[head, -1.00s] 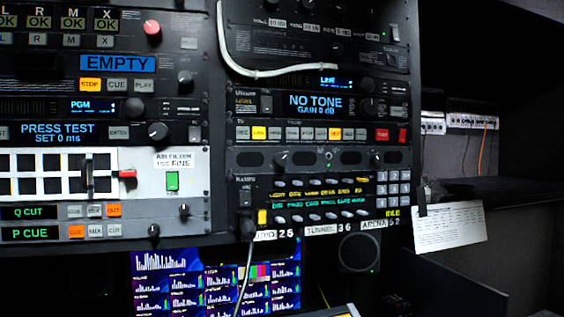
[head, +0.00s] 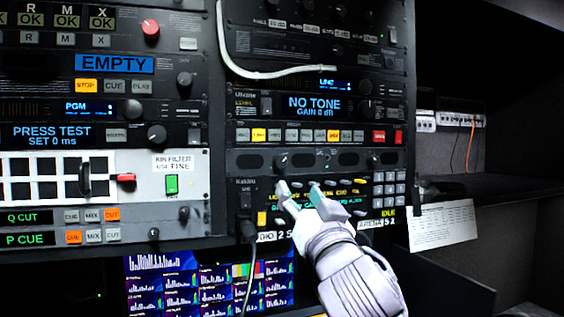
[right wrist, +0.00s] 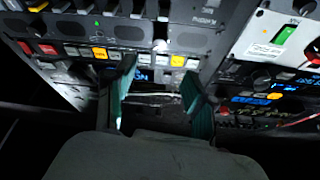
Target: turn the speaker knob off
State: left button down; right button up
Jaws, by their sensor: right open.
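On the speaker strip of the right rack, a small round knob (head: 281,161) sits between dark oval grilles, and a second knob (head: 373,160) sits further right. No label tells me which one is the speaker knob, and their exact settings are too small to read. My right gripper (head: 299,191) is open and empty, in front of the lit key rows just below the left knob. In the right wrist view the open fingers (right wrist: 159,72) stand apart, with a pale round knob (right wrist: 161,46) beyond the gap, apart from them. My left gripper is not in view.
A button row with red and yellow keys (head: 320,135) lies above the strip. A keypad (head: 389,188) is to the right. A black cable (head: 247,270) hangs at the left, and a screen (head: 210,285) is below. A paper sheet (head: 442,226) hangs at the right.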

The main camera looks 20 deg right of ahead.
aim_at(282, 164)
jog(key=p+x, duration=0.5)
jog(key=x, duration=0.6)
jog(key=shift+w+r+p, duration=0.1)
jog(key=shift+r+p, duration=0.05)
jog(key=shift+p, duration=0.25)
jog(key=shift+w, duration=0.55)
grip_shut()
jog(key=shift+n, duration=0.3)
